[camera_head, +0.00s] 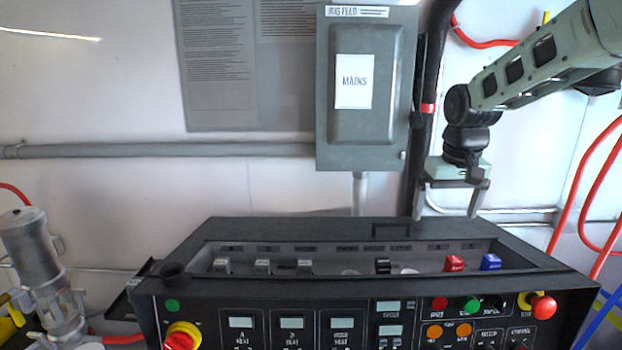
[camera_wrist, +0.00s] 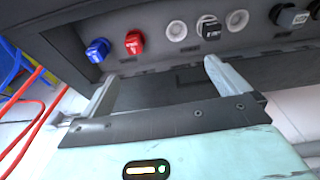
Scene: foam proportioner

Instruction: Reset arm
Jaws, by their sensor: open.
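My gripper (camera_head: 447,203) hangs from my arm at the right of the head view, fingers pointing down. It is above the back right edge of the black control console (camera_head: 340,283). Its two fingers are apart with nothing between them. In the wrist view my gripper (camera_wrist: 158,75) is also open and empty, over the black console rim. A red switch (camera_wrist: 134,42) and a blue switch (camera_wrist: 98,50) lie beyond the fingertips there. The same red switch (camera_head: 454,263) and blue switch (camera_head: 490,262) sit in the console's recessed row.
A grey electrical box marked MAINS (camera_head: 367,125) is on the wall left of my gripper, with a black vertical pipe (camera_head: 427,120) between. Red hoses (camera_head: 580,180) hang at the right. A red stop button (camera_head: 543,307) is on the console front. A metal fitting (camera_head: 32,250) stands at the left.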

